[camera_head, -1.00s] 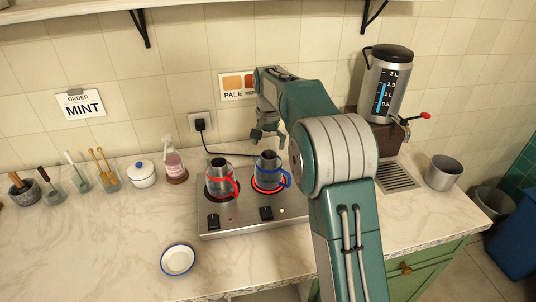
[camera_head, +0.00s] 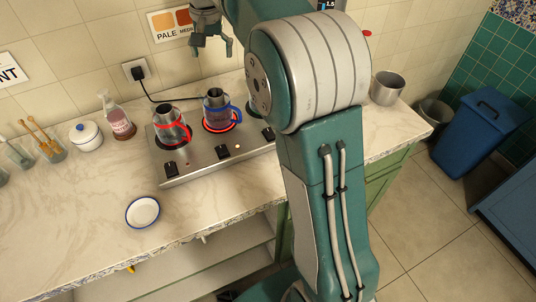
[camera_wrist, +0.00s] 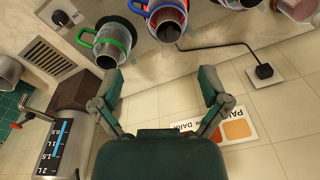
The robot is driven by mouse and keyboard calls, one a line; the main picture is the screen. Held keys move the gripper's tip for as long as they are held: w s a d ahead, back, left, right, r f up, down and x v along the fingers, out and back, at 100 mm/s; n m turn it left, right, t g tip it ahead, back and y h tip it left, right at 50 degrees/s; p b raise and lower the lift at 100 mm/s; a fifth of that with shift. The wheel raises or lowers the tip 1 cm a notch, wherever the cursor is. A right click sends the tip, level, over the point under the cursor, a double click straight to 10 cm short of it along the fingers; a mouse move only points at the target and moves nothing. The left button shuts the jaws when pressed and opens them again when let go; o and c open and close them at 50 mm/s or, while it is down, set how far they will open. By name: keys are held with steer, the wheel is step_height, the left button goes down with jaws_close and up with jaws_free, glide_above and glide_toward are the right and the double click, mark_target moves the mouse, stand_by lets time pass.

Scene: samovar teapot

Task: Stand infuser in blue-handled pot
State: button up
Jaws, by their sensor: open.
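The blue-handled pot (camera_head: 214,108) stands upright on a red-glowing burner of the hob, its metal mouth facing up. In the wrist view the same pot (camera_wrist: 167,22) shows dark inside; I cannot tell whether anything stands in it. My gripper (camera_head: 213,46) is above and behind it, apart from it. In the wrist view my gripper (camera_wrist: 160,78) has its two fingers spread wide with nothing between them. I cannot pick out the infuser for certain; wooden-handled tools (camera_head: 41,137) stand in a glass at the left.
A red-handled pot (camera_head: 170,124) stands left of the blue-handled one. A green-handled pot (camera_wrist: 108,48) stands on its other side, hidden by my arm in the head view. A saucer (camera_head: 143,212) lies on the clear front counter. A black cord (camera_head: 165,100) runs behind the hob.

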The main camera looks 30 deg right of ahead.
steer(key=s+r+n+t, duration=0.1)
steer(key=s+r, duration=0.2)
steer(key=s, duration=0.5)
steer(key=s+f+n+t, duration=0.1)
steer(key=s+f, duration=0.3)
steer(key=s, duration=0.7)
steer(key=s+f+n+t, duration=0.2)
steer(key=s+f, duration=0.2)
steer(key=s, duration=0.8)
steer(key=shift+s+n, duration=0.25)
steer(key=shift+n, duration=0.15)
